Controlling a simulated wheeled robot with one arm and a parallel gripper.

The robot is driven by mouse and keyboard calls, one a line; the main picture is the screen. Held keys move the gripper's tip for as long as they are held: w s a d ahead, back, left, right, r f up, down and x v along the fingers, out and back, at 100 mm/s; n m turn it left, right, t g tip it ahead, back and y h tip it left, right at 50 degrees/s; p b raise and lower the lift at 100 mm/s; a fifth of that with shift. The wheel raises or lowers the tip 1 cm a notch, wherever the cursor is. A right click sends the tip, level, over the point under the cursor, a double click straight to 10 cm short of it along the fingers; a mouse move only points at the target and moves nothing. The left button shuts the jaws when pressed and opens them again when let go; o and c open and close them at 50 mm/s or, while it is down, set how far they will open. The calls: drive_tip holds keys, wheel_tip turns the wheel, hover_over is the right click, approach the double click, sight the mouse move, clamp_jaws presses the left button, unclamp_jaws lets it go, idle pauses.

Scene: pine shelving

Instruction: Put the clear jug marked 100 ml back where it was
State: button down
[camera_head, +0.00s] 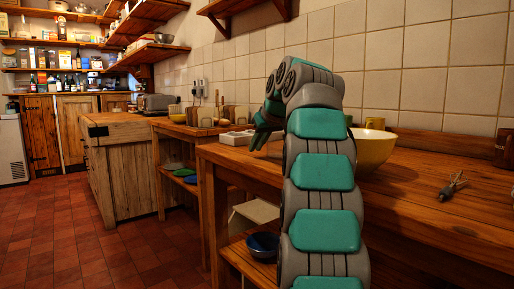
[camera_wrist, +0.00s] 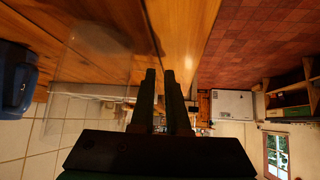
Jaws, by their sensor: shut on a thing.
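My gripper (camera_head: 262,136) is over the wooden counter in the head view, partly behind my own arm. In the wrist view its two dark fingers (camera_wrist: 161,74) are close together, with a narrow gap. A faint see-through shape, which looks like the clear jug (camera_wrist: 98,42), is just left of the fingers in the wrist view. My gripper is shut on it, but the grasped part is hard to make out. No 100 ml mark is readable. I cannot make out the jug in the head view.
A yellow bowl (camera_head: 374,150) stands on the counter (camera_head: 405,192) right of my arm. A small grey object (camera_head: 453,186) lies farther right. A white tray (camera_head: 235,138) is left of my gripper. A blue object (camera_wrist: 17,82) is at the wrist view's left edge. The tiled wall backs the counter.

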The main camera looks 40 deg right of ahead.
drive_tip(key=shift+f, duration=0.15)
drive_tip(key=c, duration=0.9)
unclamp_jaws()
drive_tip(key=shift+r, duration=0.2)
drive_tip(key=shift+s+r, duration=0.15)
drive_tip(key=shift+r, duration=0.05)
drive_tip(key=p+v, duration=0.2)
drive_tip(key=v, duration=0.9)
drive_tip(key=shift+s+a+r, duration=0.1)
drive_tip(key=shift+s+r, duration=0.05)
drive_tip(key=shift+r, duration=0.05)
